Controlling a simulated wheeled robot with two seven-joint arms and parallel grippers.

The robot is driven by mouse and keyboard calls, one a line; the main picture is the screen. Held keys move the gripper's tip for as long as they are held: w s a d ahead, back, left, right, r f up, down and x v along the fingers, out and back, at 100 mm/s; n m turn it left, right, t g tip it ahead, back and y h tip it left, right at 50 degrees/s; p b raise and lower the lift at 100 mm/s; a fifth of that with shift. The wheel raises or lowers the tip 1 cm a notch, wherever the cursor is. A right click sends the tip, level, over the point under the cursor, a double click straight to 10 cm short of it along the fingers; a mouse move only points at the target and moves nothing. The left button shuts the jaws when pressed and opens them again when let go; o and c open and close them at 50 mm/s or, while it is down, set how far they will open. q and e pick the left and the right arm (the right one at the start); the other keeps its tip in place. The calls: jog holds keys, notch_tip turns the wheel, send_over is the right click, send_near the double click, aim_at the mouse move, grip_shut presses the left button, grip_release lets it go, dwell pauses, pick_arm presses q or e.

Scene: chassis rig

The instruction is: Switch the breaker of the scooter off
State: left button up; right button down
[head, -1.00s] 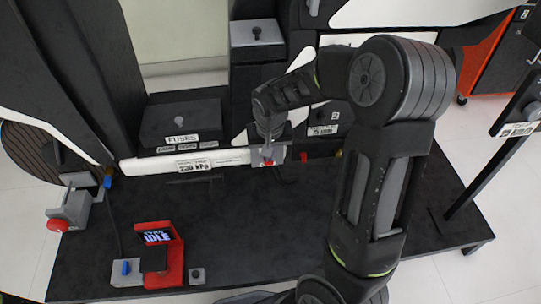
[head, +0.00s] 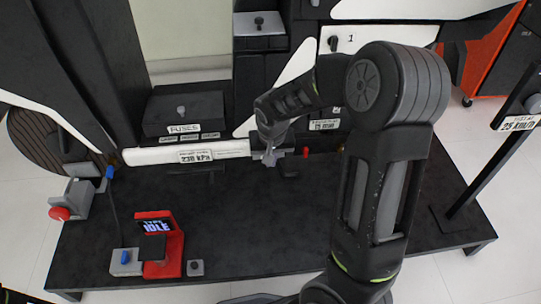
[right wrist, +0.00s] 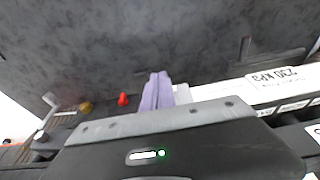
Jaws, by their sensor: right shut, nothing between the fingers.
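A small pale grey housing (head: 257,155), which looks like the breaker, sits at the right end of the scooter's white bar. My right gripper (head: 270,157) is right at it and covers much of it, so its lever position cannot be made out. In the right wrist view the gripper's fingers (right wrist: 156,92) are together and empty, with part of a pale housing (right wrist: 182,93) just beside them. Whether they touch it cannot be told. My left gripper is not in view.
A red knob (head: 305,152) is just right of the gripper. The white bar (head: 222,149) and fuse box (head: 183,112) are to the left. A red display stand (head: 172,254) and a red button (head: 59,214) are at left. The deck's middle is clear.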

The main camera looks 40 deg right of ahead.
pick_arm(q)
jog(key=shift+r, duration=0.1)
pick_arm(e)
jog(key=shift+r, duration=0.2)
pick_arm(q)
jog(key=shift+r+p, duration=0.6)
jog(key=shift+p, duration=0.05)
pick_arm(e)
jog(key=shift+r, duration=0.75)
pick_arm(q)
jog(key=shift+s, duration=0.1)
